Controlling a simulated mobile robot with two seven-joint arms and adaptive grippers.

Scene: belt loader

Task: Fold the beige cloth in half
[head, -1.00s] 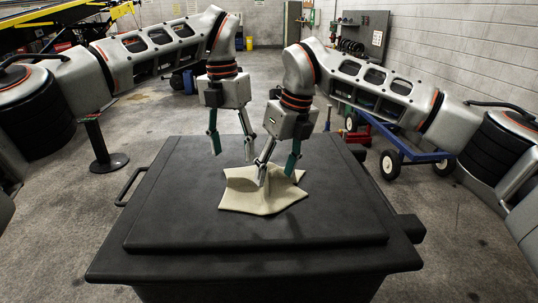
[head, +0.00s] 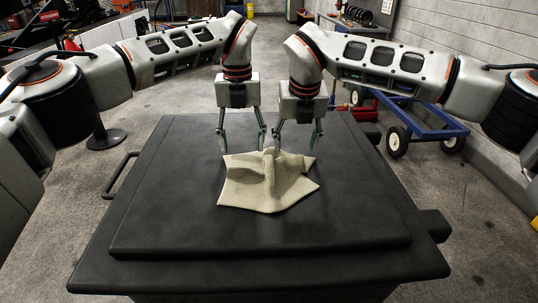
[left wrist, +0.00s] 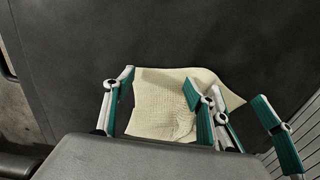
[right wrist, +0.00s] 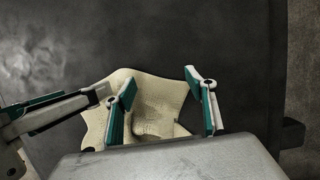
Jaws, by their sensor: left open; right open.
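The beige cloth (head: 262,193) lies crumpled on the black bench top, with a raised ridge near its middle and uneven corners. It also shows in the left wrist view (left wrist: 160,110) and the right wrist view (right wrist: 155,95). My left gripper (head: 243,152) is open at the cloth's far left edge. My right gripper (head: 294,152) is open at the far right part of the cloth. The two grippers are side by side and close together. In both wrist views cloth shows between the open fingers. Whether the fingertips touch the cloth cannot be told.
The black bench top (head: 170,215) is clear around the cloth, with a raised lip and a handle (head: 120,175) on its left side. A blue cart (head: 425,125) stands on the floor behind to the right. A black post base (head: 106,139) stands to the left.

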